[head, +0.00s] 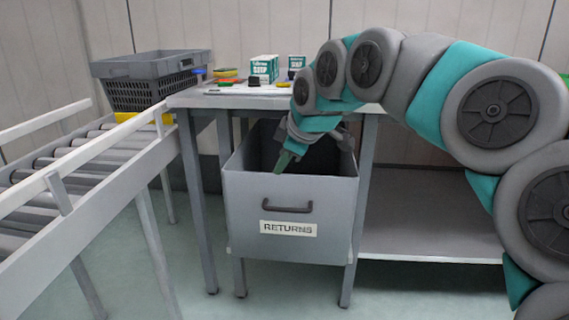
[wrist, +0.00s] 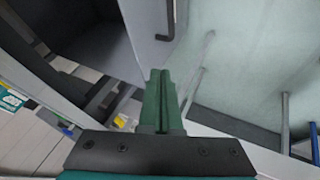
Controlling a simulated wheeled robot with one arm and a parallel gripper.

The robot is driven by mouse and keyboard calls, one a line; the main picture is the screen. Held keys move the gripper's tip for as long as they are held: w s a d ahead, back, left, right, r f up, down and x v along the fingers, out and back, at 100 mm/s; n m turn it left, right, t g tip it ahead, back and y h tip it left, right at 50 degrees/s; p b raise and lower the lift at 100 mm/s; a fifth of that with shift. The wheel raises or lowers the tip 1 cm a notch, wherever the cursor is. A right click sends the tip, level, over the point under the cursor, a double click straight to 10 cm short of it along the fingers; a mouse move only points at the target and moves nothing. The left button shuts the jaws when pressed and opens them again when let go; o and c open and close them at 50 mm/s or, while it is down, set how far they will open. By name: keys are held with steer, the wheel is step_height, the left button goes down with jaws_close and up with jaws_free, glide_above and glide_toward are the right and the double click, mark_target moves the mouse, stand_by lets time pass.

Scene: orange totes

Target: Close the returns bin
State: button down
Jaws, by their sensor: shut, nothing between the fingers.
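The returns bin (head: 244,222) is a grey drawer-like bin under the workbench, pulled out toward me, with an open top. Its front bears a dark handle (head: 287,207) and a white "RETURNS" label (head: 289,229). My gripper (head: 283,160) is over the bin's open top, pointing down, near the front wall in the head view. In the wrist view my gripper (wrist: 161,74) has its green fingers together and empty. The bin's front panel (wrist: 150,30) and its handle (wrist: 168,20) lie just beyond the fingertips there. Whether the fingers touch the bin is unclear.
The workbench (head: 200,98) carries small boxes (head: 264,68) and flat coloured items. A grey crate (head: 150,70) sits at the back left, by a roller conveyor (head: 70,160). A low shelf (head: 430,225) is right of the bin. Floor in front of the bin is clear.

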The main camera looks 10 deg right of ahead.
mark_target(269, 179)
steer(key=x, duration=0.2)
steer(key=w+x, duration=0.1)
steer(key=x, duration=0.5)
steer(key=shift+w+d+r, duration=0.25)
steer(key=shift+w+d, duration=0.05)
steer(key=shift+d, duration=0.05)
steer(key=shift+w+d, duration=0.3)
steer(key=shift+w, duration=0.6)
steer(key=shift+w+r, duration=0.1)
steer(key=shift+w, duration=0.1)
steer(key=w+d+p, duration=0.4)
steer(key=w+p, duration=0.2)
steer(key=w, duration=0.6)
